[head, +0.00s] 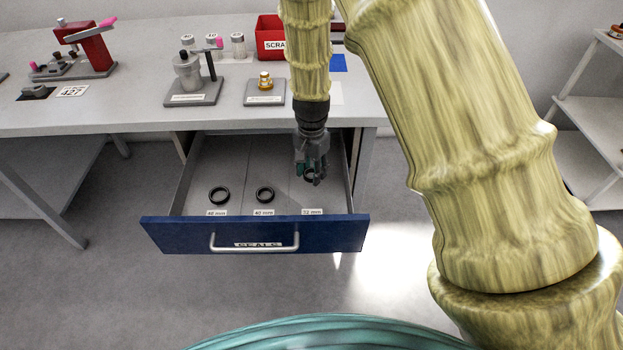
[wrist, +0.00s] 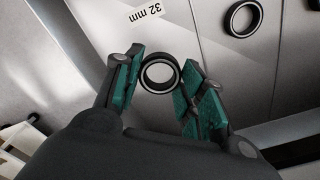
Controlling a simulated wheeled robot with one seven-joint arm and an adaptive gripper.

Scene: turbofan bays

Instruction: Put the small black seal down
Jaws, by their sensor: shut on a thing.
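The small black seal (wrist: 160,57) is a thin ring between my two fingertips in the wrist view. My gripper (head: 311,176) is shut on it and points down into the right compartment of the open blue-fronted drawer (head: 179,231), by the label 32 mm (head: 312,212). In the head view the fingers partly hide the seal (head: 310,178). I cannot tell whether it touches the drawer floor. The green finger pads (wrist: 160,82) sit on either side of the ring.
Two larger black seals lie in the drawer, one by 48 mm (head: 219,204) and one by 40 mm (head: 265,202). Thin dividers separate the compartments. The workbench (head: 130,117) above holds a red bin (head: 270,45), a grey fixture (head: 188,80) and a brass part (head: 265,80).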

